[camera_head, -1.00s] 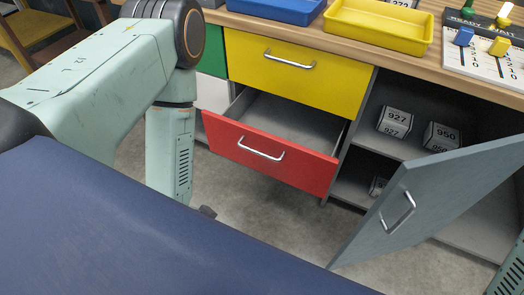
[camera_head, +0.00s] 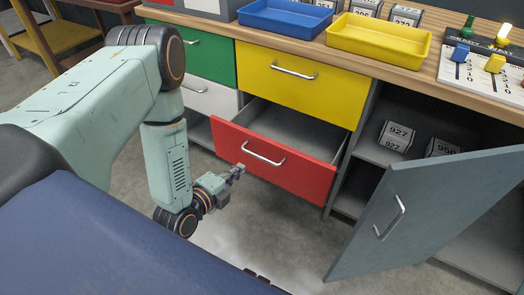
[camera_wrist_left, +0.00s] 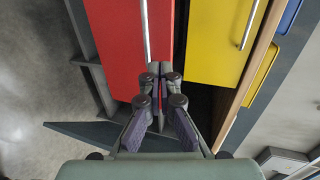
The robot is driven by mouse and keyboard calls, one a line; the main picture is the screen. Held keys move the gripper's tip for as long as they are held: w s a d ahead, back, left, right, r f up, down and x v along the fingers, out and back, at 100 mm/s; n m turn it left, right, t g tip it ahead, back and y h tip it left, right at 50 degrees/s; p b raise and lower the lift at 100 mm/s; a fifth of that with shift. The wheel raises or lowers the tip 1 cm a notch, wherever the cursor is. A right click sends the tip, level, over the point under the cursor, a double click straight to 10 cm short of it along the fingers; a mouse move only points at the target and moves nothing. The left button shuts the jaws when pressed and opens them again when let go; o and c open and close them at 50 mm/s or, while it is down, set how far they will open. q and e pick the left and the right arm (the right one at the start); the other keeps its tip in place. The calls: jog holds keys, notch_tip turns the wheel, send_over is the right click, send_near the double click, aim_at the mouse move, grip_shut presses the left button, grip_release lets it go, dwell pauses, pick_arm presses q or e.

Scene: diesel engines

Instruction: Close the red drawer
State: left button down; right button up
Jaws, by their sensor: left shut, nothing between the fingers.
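The red drawer (camera_head: 300,176) is pulled open below the yellow drawer, with its grey inside showing behind the front. Its silver handle (camera_head: 262,153) is on the front panel. My left gripper (camera_head: 239,170) is shut and empty, low in front of the left half of the red front. I cannot tell whether it touches. In the left wrist view, the red front (camera_wrist_left: 115,50) fills the upper left, and the shut fingers (camera_wrist_left: 158,82) point toward its edge beside the yellow drawer. My right gripper is not in view.
The yellow drawer (camera_head: 300,82), green drawer (camera_head: 206,55) and white drawer (camera_head: 210,98) look shut. A grey-blue cabinet door (camera_head: 425,215) stands open to the right. Blue (camera_head: 285,17) and yellow (camera_head: 378,42) trays sit on the worktop. Grey floor is clear below the drawer.

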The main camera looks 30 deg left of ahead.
aim_at(268, 145)
pick_arm(q)
jog(key=b+x, duration=0.2)
jog(key=x, duration=0.4)
jog(key=b+x, duration=0.3)
jog(key=x, duration=0.3)
jog(key=shift+w+r, duration=0.2)
jog(key=shift+w, duration=0.05)
jog(key=shift+w+d+r, duration=0.1)
jog(key=shift+w, duration=0.35)
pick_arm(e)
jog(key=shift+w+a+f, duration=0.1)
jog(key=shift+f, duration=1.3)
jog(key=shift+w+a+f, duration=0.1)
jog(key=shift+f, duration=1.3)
